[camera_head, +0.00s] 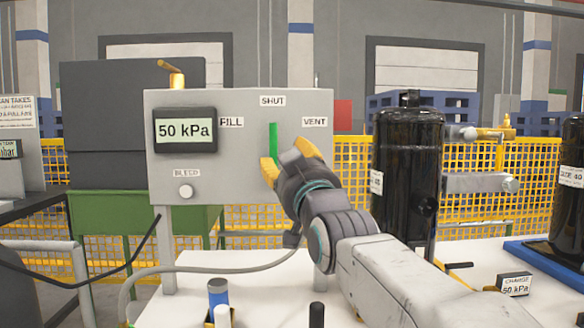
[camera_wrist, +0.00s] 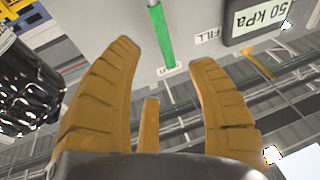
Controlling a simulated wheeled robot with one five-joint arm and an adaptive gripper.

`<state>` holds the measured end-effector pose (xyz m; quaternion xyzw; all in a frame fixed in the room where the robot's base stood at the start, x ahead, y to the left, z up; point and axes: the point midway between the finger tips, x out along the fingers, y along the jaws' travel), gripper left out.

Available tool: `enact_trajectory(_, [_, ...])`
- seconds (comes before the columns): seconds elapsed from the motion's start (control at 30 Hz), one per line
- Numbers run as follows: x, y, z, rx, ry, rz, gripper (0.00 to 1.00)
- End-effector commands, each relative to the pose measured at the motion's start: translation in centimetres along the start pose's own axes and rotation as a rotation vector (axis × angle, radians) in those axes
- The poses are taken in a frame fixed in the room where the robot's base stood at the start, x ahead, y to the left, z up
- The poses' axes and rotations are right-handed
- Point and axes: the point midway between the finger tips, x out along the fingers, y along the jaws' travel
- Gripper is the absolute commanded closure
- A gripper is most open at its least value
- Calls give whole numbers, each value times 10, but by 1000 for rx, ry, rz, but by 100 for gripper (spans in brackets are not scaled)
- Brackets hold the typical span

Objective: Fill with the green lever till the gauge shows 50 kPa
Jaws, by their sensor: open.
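The green lever (camera_head: 273,145) stands upright on the grey panel (camera_head: 230,185), pointing at the SHUT label (camera_head: 272,101), between FILL on the left and VENT on the right. The gauge (camera_head: 185,130) reads 50 kPa. My gripper (camera_head: 287,158) is open with its yellow fingers close to the lever's lower part. In the wrist view, the green lever (camera_wrist: 160,35) shows beyond the gap between the open fingers, with nothing held. The gauge (camera_wrist: 258,20) shows upside down at the top right there. The lever's lower end is partly hidden by my gripper in the head view.
A BLEED button (camera_head: 186,191) sits low on the panel. A black tank (camera_head: 407,180) stands right of my arm. A sign reading CHARGE 50 kPa (camera_head: 515,285) stands on the white pallet top. A grey hose (camera_head: 215,270) runs below the panel.

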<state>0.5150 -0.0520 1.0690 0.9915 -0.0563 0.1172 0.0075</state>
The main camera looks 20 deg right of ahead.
Motion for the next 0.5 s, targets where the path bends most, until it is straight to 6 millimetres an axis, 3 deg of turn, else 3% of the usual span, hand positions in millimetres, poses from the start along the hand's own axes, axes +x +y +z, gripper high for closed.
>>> enact_trajectory(0.2, [-16,0,-1,0,2,0,48])
enact_trajectory(0.5, [-20,0,0,0,0,0,48])
